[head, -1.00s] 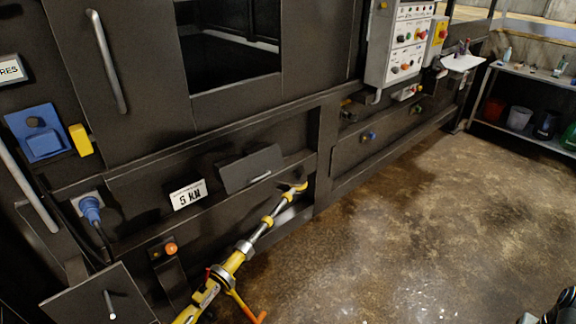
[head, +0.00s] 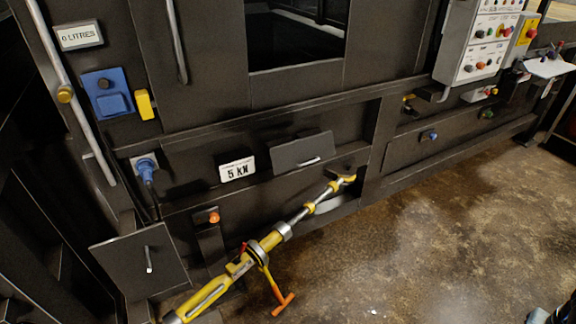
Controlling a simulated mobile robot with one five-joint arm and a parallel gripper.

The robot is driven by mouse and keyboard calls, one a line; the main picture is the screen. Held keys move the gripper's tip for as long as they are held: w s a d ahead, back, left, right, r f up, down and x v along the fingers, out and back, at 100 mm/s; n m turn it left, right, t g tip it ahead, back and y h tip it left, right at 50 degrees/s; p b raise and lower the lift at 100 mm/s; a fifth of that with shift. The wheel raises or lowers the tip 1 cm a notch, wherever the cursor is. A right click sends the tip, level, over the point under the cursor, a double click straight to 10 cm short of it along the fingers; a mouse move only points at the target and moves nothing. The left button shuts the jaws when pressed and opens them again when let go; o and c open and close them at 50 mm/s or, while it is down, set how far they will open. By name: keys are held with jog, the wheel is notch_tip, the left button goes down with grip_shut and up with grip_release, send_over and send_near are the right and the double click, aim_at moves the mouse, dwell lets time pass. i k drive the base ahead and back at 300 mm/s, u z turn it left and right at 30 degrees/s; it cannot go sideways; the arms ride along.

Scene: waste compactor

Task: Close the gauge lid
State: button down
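Two dark hinged plates with small bar handles show on the compactor front, and no gauge face is visible by either. One lid-like plate (head: 302,151) is tilted out from the panel, right of the "5 KN" label (head: 237,169). The other plate (head: 130,262), larger, stands out at the lower left with its handle facing me. I cannot tell which is the gauge lid.
A yellow and grey pole tool (head: 262,247) with an orange handle leans across the lower front, its tip near the tilted plate. A blue plug (head: 146,168) and an orange button (head: 214,217) are on the left. The floor (head: 430,220) at right is clear.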

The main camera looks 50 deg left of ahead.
aim_at(286, 157)
jog(key=u, duration=2.15)
